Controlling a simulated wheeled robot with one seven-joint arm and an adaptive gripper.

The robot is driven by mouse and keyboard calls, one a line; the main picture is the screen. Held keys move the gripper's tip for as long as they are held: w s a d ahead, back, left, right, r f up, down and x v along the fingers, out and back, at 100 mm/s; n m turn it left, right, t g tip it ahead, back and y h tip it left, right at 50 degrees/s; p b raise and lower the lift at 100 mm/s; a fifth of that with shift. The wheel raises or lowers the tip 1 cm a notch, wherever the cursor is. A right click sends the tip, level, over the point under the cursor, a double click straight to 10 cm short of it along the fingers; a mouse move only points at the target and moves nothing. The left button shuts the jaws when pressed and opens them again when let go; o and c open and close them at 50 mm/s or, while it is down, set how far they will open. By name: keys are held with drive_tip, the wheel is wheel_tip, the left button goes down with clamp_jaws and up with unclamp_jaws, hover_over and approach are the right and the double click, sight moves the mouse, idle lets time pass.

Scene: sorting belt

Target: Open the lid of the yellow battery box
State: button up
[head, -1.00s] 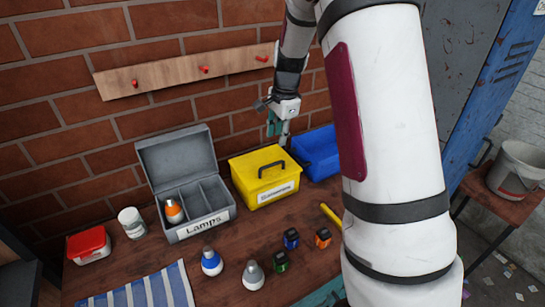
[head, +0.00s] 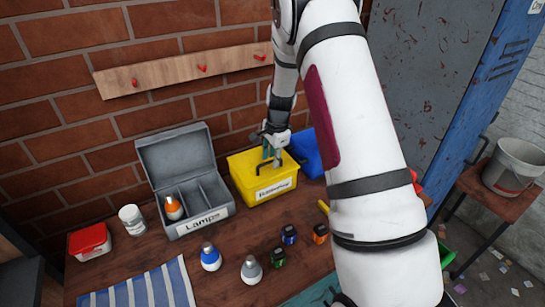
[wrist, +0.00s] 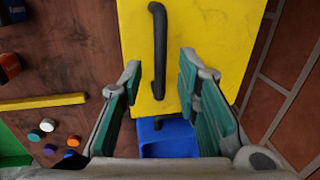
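The yellow battery box (head: 250,187) stands on the bench with its lid closed. Its front label is too blurred to read. A dark bar handle (wrist: 158,50) lies on top of the lid. My gripper (head: 272,155) is over the box, close above the lid and near the handle. In the wrist view my gripper (wrist: 160,85) is open, with its teal-padded fingers spread on either side of the handle's near end. Nothing is between the pads that I can see gripped. Whether the fingertips touch the lid I cannot tell.
A blue bin (head: 308,160) stands right beside the box. An open grey Lamps case (head: 190,220) stands to its left. Small batteries (head: 289,235) and bulbs (head: 211,257) lie in front. The brick wall (head: 115,175) is close behind.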

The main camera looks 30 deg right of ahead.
clamp_jaws()
drive_tip(key=shift+w+r, duration=0.1)
drive_tip(key=shift+w, duration=0.05)
